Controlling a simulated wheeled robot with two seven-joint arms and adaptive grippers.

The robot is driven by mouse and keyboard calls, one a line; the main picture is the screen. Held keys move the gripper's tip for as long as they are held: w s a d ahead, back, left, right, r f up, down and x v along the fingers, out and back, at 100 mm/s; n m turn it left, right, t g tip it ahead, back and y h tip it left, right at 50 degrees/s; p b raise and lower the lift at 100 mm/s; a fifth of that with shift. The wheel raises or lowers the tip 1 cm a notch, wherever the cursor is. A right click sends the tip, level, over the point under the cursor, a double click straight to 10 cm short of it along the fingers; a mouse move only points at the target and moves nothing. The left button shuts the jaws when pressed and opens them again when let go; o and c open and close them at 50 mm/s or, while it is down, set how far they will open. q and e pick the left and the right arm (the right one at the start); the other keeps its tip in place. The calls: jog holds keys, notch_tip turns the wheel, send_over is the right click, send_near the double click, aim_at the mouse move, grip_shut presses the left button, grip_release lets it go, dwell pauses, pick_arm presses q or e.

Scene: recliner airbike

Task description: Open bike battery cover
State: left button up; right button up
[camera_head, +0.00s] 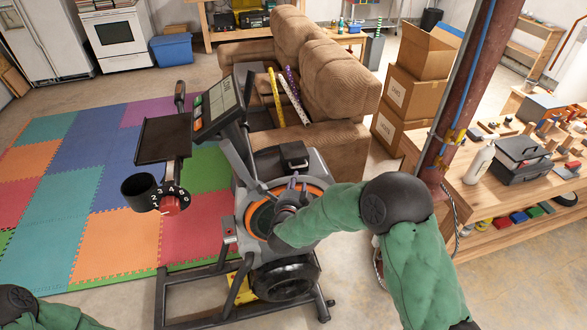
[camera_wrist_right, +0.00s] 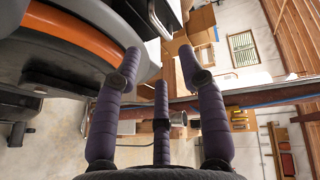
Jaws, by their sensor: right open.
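The exercise bike (camera_head: 215,190) stands on the floor in the middle of the head view. A black box-like part with a raised handle (camera_head: 296,160) sits on top of its grey housing; it looks like the battery cover and lies flat, apparently closed. My right gripper (camera_head: 293,186) is just in front of this part, over the orange-rimmed wheel. In the right wrist view, my right gripper's fingers (camera_wrist_right: 160,65) are spread and empty, with the orange-rimmed housing (camera_wrist_right: 75,32) beside them at left and a metal handle (camera_wrist_right: 160,20) just beyond the tips. My left gripper is outside the head view.
A brown recliner (camera_head: 325,80) stands right behind the bike. A rusty post (camera_head: 465,95) rises close to my right arm, beside a cluttered wooden workbench (camera_head: 470,200). Cardboard boxes (camera_head: 400,95) are stacked behind. The coloured foam mat (camera_head: 60,240) at left is clear.

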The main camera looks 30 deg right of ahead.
aim_at(295, 157)
jog(key=x, duration=0.9)
jog(key=shift+w+f+b, duration=0.1)
jog(key=shift+b, duration=0.3)
grip_shut()
